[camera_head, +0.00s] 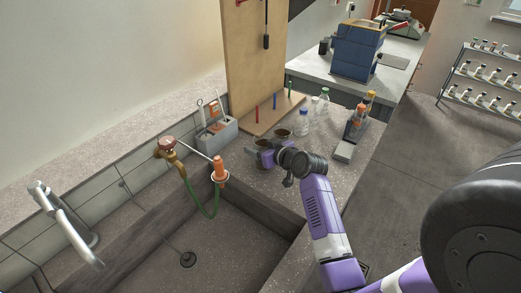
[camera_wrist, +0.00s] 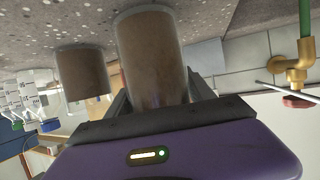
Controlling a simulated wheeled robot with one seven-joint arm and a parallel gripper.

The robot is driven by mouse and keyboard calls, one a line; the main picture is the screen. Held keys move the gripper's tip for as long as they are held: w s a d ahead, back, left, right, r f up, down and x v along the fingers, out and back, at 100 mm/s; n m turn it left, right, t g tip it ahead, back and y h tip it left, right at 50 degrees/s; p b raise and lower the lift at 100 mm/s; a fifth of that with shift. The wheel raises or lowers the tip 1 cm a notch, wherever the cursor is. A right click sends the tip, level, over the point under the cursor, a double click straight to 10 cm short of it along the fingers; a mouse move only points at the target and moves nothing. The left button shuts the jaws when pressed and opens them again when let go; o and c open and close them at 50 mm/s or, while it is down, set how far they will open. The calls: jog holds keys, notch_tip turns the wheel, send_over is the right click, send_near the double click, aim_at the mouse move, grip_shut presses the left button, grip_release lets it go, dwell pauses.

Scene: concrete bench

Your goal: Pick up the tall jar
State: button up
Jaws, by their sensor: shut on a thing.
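The tall jar (camera_wrist: 152,55) is a brown cylinder and fills the middle of the wrist view, which shows the scene upside down. My gripper (camera_wrist: 160,100) is shut on it, with one finger on each side. In the head view my gripper (camera_head: 268,157) is at the counter beyond the sink, and the jar's dark top (camera_head: 262,143) shows just behind it. I cannot tell whether the jar's base touches the counter. A shorter brown jar (camera_wrist: 82,74) stands beside it, apart from the fingers; it also shows in the head view (camera_head: 284,133).
Clear bottles (camera_head: 302,121) stand right of the jars. A grey holder with orange-topped items (camera_head: 355,125) is farther right. A wooden board (camera_head: 256,70) rises behind. The sink (camera_head: 215,250), with a brass tap and green hose (camera_head: 190,185), lies in front and left.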

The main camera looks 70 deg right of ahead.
notch_tip(320, 180, up, 20)
jog(key=shift+p, duration=0.4)
